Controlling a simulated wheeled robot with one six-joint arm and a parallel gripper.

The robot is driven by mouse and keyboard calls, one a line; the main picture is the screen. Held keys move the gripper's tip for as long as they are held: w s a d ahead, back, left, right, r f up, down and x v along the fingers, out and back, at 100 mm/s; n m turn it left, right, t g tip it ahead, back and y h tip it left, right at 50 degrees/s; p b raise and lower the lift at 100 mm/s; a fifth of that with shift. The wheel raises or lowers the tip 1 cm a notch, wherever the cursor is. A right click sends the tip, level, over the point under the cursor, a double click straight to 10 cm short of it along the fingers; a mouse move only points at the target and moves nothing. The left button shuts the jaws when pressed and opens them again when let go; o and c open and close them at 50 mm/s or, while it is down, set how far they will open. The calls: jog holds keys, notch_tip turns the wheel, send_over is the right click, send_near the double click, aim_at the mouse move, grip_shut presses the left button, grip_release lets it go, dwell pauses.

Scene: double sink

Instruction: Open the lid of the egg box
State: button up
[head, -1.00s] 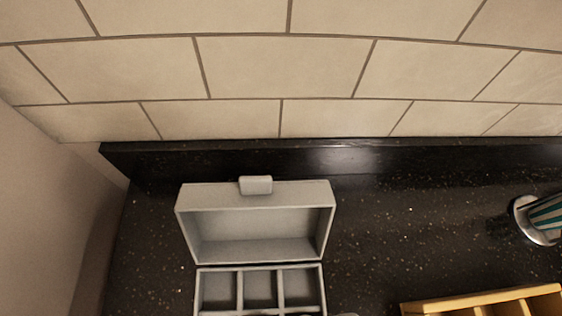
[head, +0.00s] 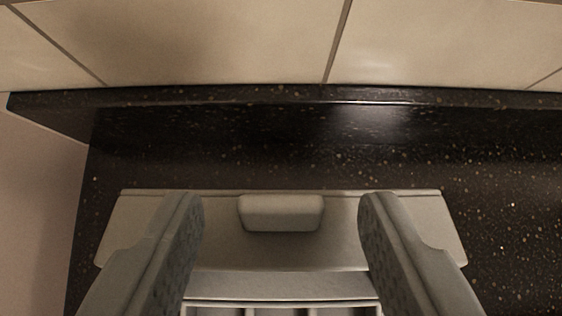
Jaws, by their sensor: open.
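The egg box is grey, and its lid (head: 230,248) stands open at the back, with its inside facing me. A rounded tab (head: 280,212) sits at the middle of the lid's upper edge. The compartments of the egg box base (head: 280,285) show only in part at the bottom of the picture. My gripper (head: 281,203) is open. Its two fingers are wide apart, one on each side of the tab, with nothing between them that they grip. The fingers hide parts of the lid's left and right sides. I cannot tell whether they touch the lid.
The dark speckled counter (head: 515,240) is free to the right of the box. A dark backsplash ledge (head: 300,120) and a tiled wall (head: 200,40) rise close behind the lid. A pale side wall (head: 35,210) stands at the left.

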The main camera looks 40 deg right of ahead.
jog(key=shift+w+d+f, duration=0.2)
jog(key=shift+w+f, duration=0.15)
jog(key=shift+f, duration=0.05)
grip_shut()
jog(key=shift+s+a+r, duration=0.2)
jog(key=shift+s+a, duration=0.2)
jog(key=shift+s, duration=0.15)
jog(key=shift+s+a+r, duration=0.2)
jog(key=shift+s+a, duration=0.2)
jog(key=shift+s, duration=0.15)
jog(key=shift+s+a, duration=0.2)
jog(key=shift+s, duration=0.05)
jog(key=shift+f, duration=0.1)
grip_release()
